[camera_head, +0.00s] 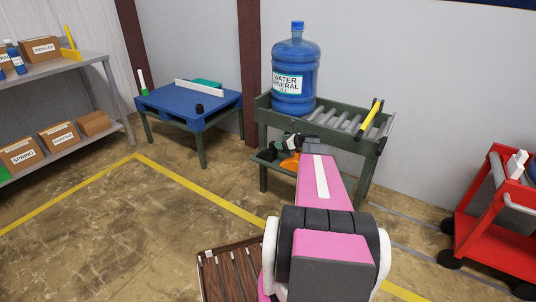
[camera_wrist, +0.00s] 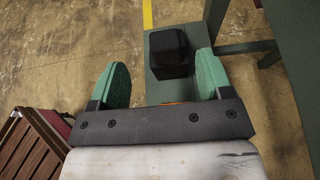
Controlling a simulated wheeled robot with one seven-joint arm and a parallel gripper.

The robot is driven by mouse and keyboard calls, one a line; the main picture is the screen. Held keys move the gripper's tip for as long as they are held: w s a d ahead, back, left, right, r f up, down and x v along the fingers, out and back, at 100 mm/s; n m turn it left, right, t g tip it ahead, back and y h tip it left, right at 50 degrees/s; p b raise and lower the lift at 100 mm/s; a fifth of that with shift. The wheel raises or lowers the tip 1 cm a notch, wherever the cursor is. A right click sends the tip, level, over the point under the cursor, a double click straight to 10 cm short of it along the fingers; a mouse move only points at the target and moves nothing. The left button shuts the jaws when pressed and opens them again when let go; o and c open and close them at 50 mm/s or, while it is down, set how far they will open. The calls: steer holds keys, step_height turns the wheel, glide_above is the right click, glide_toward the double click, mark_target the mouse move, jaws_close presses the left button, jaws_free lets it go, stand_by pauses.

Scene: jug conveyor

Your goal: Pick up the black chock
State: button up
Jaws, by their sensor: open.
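The black chock (camera_wrist: 167,45) is a dark block on a green shelf, seen in the wrist view between and slightly beyond my fingertips. My gripper (camera_wrist: 163,62) is open, with one green finger on each side of the chock, the right one closer to it. No contact shows, and I cannot tell how far above the chock the fingers are. In the head view my gripper (camera_head: 281,146) is at the lower shelf of the conveyor stand, largely hidden by my arm; the chock is hard to make out there.
A blue water jug (camera_head: 295,75) stands on the roller conveyor (camera_head: 340,122) above the lower shelf (camera_wrist: 158,92). An orange thing (camera_head: 290,164) is beside my gripper. A blue table (camera_head: 185,103) stands left, a red cart (camera_head: 495,235) right. Open floor lies front left.

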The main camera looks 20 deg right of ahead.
mark_target(271, 142)
steer(key=x, duration=0.8)
steer(key=shift+w+d+f, duration=0.1)
steer(key=shift+d+f, duration=0.15)
steer(key=shift+d, duration=0.05)
jaws_close()
